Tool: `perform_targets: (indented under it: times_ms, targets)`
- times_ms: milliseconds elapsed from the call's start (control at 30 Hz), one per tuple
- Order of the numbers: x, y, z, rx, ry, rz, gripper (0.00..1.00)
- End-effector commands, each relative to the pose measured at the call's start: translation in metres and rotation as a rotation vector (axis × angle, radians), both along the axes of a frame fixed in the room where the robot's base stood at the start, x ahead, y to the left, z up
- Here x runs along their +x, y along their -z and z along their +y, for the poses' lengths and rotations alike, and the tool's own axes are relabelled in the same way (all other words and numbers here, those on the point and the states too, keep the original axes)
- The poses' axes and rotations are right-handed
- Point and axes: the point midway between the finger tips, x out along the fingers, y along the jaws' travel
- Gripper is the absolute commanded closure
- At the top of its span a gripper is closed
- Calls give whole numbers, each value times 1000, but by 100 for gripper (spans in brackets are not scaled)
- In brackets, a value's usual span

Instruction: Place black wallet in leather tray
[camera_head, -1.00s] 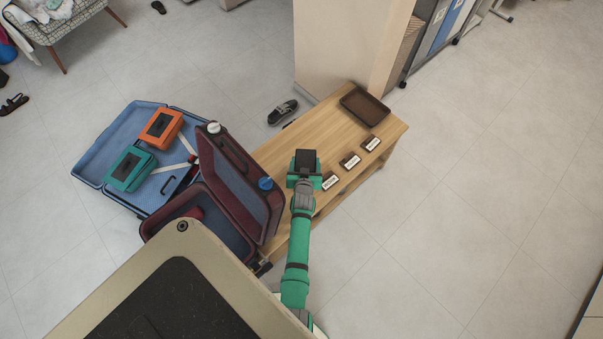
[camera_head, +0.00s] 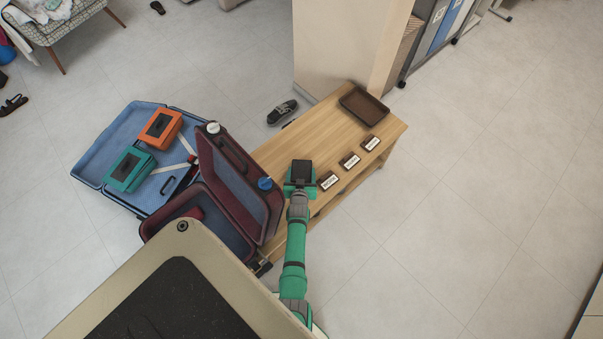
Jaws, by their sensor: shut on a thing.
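The black wallet (camera_head: 301,171) is held at the end of my gripper (camera_head: 300,182), over the near left part of the wooden bench. My gripper is green and shut on the wallet; its fingertips are small in this view. I cannot tell how high the wallet is above the bench. The leather tray (camera_head: 363,105) is dark brown, rectangular and empty. It lies on the far right end of the bench, up and to the right of my gripper and apart from it.
Several small labelled blocks (camera_head: 350,161) stand in a row on the wooden bench (camera_head: 325,125) along its near edge. A maroon suitcase (camera_head: 235,185) stands open at the bench's left end. A blue suitcase (camera_head: 130,150) lies open behind it. A pillar (camera_head: 345,45) rises behind the tray.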

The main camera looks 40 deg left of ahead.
Motion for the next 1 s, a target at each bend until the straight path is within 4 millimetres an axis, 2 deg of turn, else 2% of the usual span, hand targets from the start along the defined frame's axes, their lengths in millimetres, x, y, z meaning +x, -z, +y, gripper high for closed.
perform_targets:
  times_ms: [400, 433, 500, 867, 1000]
  targets:
    - [0, 3, 0, 0, 1, 0, 55]
    - [0, 4, 0, 0, 1, 1, 30]
    - [-1, 4, 0, 0, 0, 1, 13]
    - [1, 1, -2, 0, 4, 0, 13]
    - [-7, -2, -8, -1, 3, 0, 13]
